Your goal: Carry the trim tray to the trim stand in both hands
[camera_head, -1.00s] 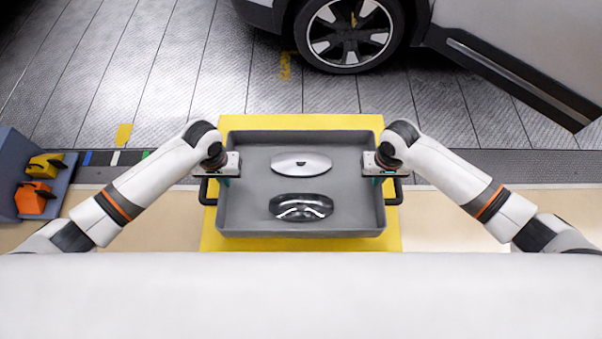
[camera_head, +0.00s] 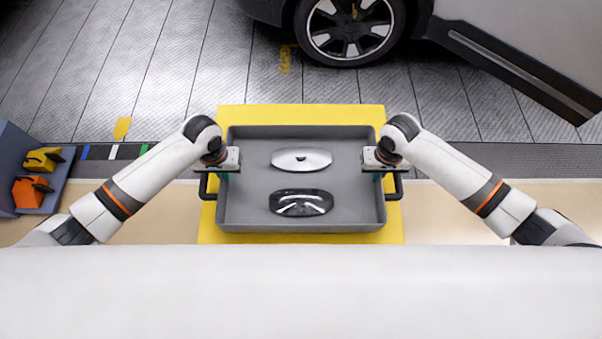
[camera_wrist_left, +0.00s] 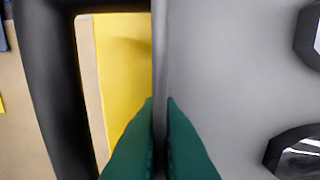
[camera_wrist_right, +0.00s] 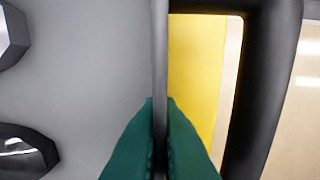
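The trim tray (camera_head: 240,217) is a grey open tray with black side handles, in the middle of the head view. Two shiny trim pieces (camera_head: 301,160) (camera_head: 301,202) lie in it. My left gripper (camera_head: 230,163) is shut on its left wall; in the left wrist view green fingers (camera_wrist_left: 160,140) sit on either side of the wall. My right gripper (camera_head: 373,163) is shut on the right wall, likewise in the right wrist view (camera_wrist_right: 160,140). The yellow surface (camera_head: 300,116) below the tray looks like the trim stand. I cannot tell whether the tray touches it.
A car (camera_head: 350,30) stands beyond the yellow surface. A blue-grey bin (camera_head: 10,165) with yellow and orange items is at the far left. Beige floor lies on both sides of the yellow surface.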

